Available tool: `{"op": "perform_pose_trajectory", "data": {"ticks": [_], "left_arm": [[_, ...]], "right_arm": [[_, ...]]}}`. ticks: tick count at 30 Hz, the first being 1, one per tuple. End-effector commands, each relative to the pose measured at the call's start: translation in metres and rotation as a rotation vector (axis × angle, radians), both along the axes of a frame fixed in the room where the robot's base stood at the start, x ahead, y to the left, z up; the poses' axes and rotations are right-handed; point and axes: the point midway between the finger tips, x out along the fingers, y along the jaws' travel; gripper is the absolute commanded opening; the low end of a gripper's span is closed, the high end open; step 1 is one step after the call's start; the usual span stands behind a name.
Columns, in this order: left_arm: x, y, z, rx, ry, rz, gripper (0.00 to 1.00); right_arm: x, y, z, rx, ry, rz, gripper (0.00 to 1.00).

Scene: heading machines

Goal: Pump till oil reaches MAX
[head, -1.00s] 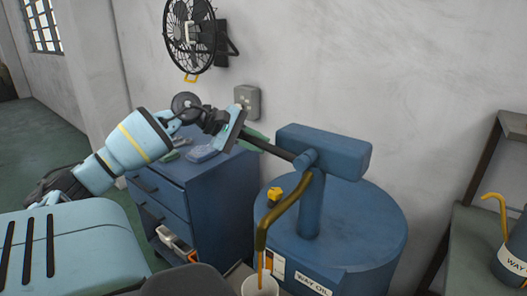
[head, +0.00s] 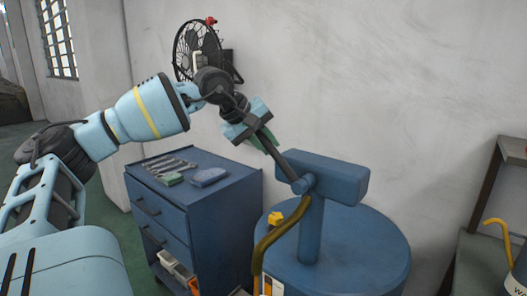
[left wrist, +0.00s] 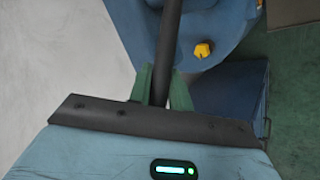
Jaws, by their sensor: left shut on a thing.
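The blue oil drum (head: 365,250) stands at the centre right with a blue pump head (head: 325,175) on top. A dark pump lever (head: 281,163) rises to the upper left from the pump. My left gripper (head: 262,138) is shut on this lever near its outer end. The left wrist view shows the lever (left wrist: 170,45) between the green fingers (left wrist: 160,88). A brass spout (head: 277,236) curves down in front of the drum. Its lower end, the cup and any MAX mark are out of view. My right gripper is not in view.
A blue drawer cabinet (head: 165,205) with tools on top stands left of the drum. A wall fan (head: 196,50) hangs behind my left arm. A shelf (head: 480,250) with another spouted container (head: 519,265) is at the right. A yellow cap (head: 275,218) sits on the drum.

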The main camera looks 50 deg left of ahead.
Motion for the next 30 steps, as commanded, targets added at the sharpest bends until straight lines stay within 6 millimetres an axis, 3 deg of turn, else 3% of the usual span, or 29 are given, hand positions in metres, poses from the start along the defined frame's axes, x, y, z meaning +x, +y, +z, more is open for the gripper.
{"op": "perform_pose_trajectory", "data": {"ticks": [22, 23, 24, 27, 30], "left_arm": [[0.0024, -0.0073, 0.0099, 0.084, 0.014, 0.001, 0.0], [0.0024, -0.0073, 0.0099, 0.084, 0.014, 0.001, 0.22], [0.0023, -0.0072, 0.0099, 0.084, 0.014, 0.001, 0.28], [0.0023, -0.0073, 0.0095, 0.083, 0.015, 0.001, 0.41], [0.0022, -0.0074, 0.0089, 0.083, 0.016, 0.0, 0.41]], "right_arm": [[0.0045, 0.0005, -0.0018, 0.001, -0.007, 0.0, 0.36], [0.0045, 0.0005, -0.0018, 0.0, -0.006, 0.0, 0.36], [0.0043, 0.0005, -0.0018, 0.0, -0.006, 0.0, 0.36], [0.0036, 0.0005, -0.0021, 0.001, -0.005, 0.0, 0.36], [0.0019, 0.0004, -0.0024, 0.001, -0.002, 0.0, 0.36]]}}
